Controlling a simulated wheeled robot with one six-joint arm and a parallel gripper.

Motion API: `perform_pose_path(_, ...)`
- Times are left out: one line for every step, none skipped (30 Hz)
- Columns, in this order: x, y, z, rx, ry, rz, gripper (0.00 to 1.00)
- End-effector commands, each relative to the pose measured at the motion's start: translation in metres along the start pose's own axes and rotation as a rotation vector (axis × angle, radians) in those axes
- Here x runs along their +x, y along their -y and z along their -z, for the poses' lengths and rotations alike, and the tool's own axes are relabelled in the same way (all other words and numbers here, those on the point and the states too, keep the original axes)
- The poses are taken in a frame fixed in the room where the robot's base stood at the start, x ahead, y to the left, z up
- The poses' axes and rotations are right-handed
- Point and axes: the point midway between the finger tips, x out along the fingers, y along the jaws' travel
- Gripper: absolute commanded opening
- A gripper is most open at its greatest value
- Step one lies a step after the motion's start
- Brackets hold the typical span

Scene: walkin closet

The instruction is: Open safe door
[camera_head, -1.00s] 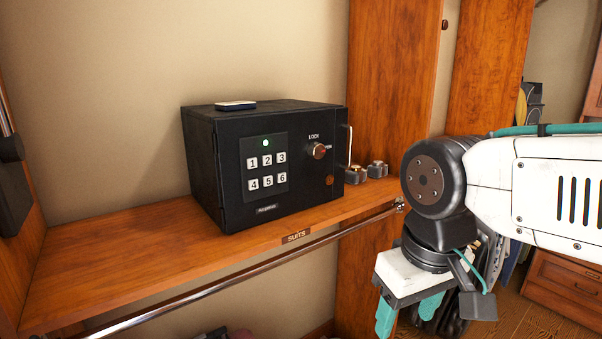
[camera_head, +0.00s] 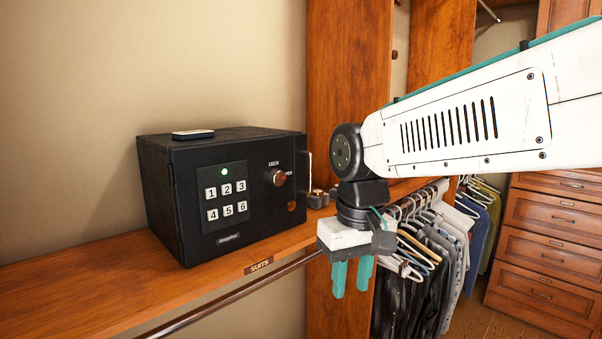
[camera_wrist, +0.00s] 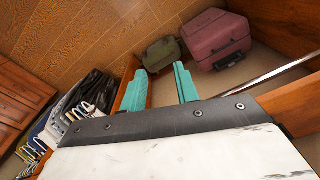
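A black safe (camera_head: 222,190) stands on the wooden shelf in the head view, its door (camera_head: 250,225) looking shut. The door has a keypad with several white buttons, a green light (camera_head: 224,172), a round lock knob (camera_head: 279,178) and a pale upright handle (camera_head: 310,170) at its right edge. My gripper (camera_head: 351,278) hangs to the right of the safe and lower than the handle, in front of the shelf edge. It points down, apart from the safe. Its teal fingers also show in the wrist view (camera_wrist: 160,90), spread with nothing between them. The safe is not in the wrist view.
The wooden shelf (camera_head: 90,282) has a metal rod (camera_head: 225,303) under its front edge. A small flat box (camera_head: 193,134) lies on the safe. Hanging clothes (camera_head: 430,260) and drawers (camera_head: 550,245) are to the right. Suitcases (camera_wrist: 218,40) stand on the floor.

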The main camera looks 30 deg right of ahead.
Motion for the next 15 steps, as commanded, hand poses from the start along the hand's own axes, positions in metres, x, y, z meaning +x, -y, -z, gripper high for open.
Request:
perform_pose_path(-0.011,-0.006,0.03,0.015,-0.006,0.006,0.31)
perform_pose_path(-0.018,-0.01,0.048,0.018,-0.014,0.009,0.31)
perform_pose_path(-0.028,-0.016,0.072,0.022,-0.027,0.015,0.31)
perform_pose_path(-0.035,-0.02,0.09,0.022,-0.038,0.019,0.31)
perform_pose_path(-0.042,-0.025,0.108,0.022,-0.05,0.023,0.31)
perform_pose_path(-0.051,-0.032,0.133,0.02,-0.068,0.028,0.31)
perform_pose_path(-0.058,-0.038,0.152,0.017,-0.083,0.03,0.31)
perform_pose_path(-0.065,-0.043,0.171,0.012,-0.1,0.034,0.31)
perform_pose_path(-0.074,-0.051,0.195,0.005,-0.123,0.037,0.31)
perform_pose_path(-0.081,-0.057,0.212,-0.003,-0.141,0.039,0.31)
perform_pose_path(-0.088,-0.063,0.229,-0.013,-0.161,0.039,0.31)
perform_pose_path(-0.099,-0.069,0.25,-0.028,-0.189,0.04,0.31)
perform_pose_path(-0.106,-0.073,0.263,-0.04,-0.209,0.04,0.31)
perform_pose_path(-0.114,-0.076,0.274,-0.054,-0.231,0.039,0.31)
perform_pose_path(-0.125,-0.078,0.286,-0.073,-0.257,0.036,0.31)
